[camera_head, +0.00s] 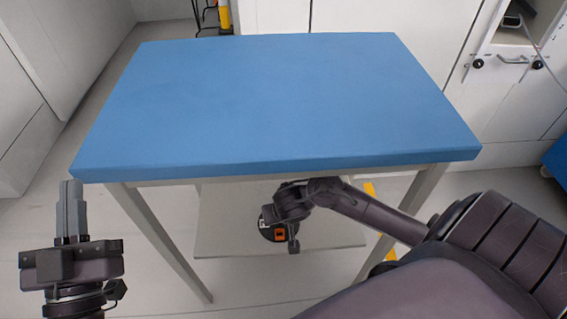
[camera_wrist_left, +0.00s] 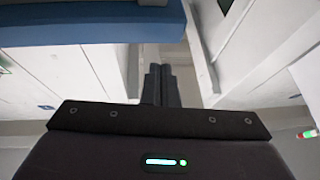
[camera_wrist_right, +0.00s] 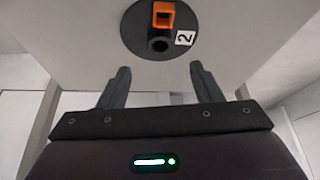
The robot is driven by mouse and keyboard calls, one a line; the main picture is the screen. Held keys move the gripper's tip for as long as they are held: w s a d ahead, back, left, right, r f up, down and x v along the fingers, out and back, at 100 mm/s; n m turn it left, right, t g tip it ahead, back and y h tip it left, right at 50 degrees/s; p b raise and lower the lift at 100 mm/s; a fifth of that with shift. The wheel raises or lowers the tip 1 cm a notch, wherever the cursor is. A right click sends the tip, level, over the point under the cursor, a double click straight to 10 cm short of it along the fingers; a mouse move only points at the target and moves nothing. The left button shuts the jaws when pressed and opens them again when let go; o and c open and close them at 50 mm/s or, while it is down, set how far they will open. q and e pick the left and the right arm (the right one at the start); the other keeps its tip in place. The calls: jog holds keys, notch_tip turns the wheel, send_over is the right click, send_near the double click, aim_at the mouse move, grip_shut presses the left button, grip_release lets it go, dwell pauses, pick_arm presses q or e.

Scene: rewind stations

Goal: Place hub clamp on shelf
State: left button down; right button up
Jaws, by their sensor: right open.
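A dark round disc (camera_head: 266,225) with an orange square piece (camera_head: 280,234) on it sits on the pale lower shelf (camera_head: 222,215) under the blue table. In the right wrist view the orange piece (camera_wrist_right: 163,14) stands beside a short dark post (camera_wrist_right: 159,43) and a white label reading 2 (camera_wrist_right: 185,38). I cannot tell which part is named the hub clamp. My right gripper (camera_wrist_right: 161,82) is open and empty, its fingers pointing toward the disc and apart from it. My left gripper (camera_head: 70,210) is shut and empty, left of the table; it also shows in the left wrist view (camera_wrist_left: 161,82).
The blue tabletop (camera_head: 270,95) is bare. Its pale legs (camera_head: 160,240) stand at the sides of the lower shelf, with my right arm reaching in under the top's front edge. White cabinets (camera_head: 515,100) stand at the right. A yellow object (camera_head: 224,15) is behind the table.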

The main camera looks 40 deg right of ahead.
jog(key=s+a+r+n+t+y+p, duration=0.1)
jog(key=a+r+n+y, duration=0.25)
jog(key=a, duration=0.55)
jog(key=s+a+r+n+t+y+p, duration=0.1)
jog(key=s+a+r+n+t+y, duration=0.15)
jog(key=a+r, duration=0.45)
pick_arm(q)
notch_tip(320, 180, down, 15)
jog(key=d+g+y, duration=0.1)
jog(key=g+y, duration=0.1)
jog(key=g, duration=0.5)
jog(key=shift+s+g+y, duration=0.2)
jog(key=shift+g+y, duration=0.1)
jog(key=shift+y, duration=0.1)
pick_arm(e)
jog(key=w+a+r+n+t+y, duration=0.1)
jog(key=a+r+t, duration=0.1)
jog(key=r, duration=0.3)
jog(key=w+a+r+n+t+y, duration=0.1)
jog(key=w+a+r+t, duration=0.1)
jog(key=r+t, duration=0.2)
notch_tip(320, 180, up, 2)
jog(key=shift+a+n+y, duration=0.3)
jog(key=shift+a+n, duration=0.1)
jog(key=shift+f, duration=0.1)
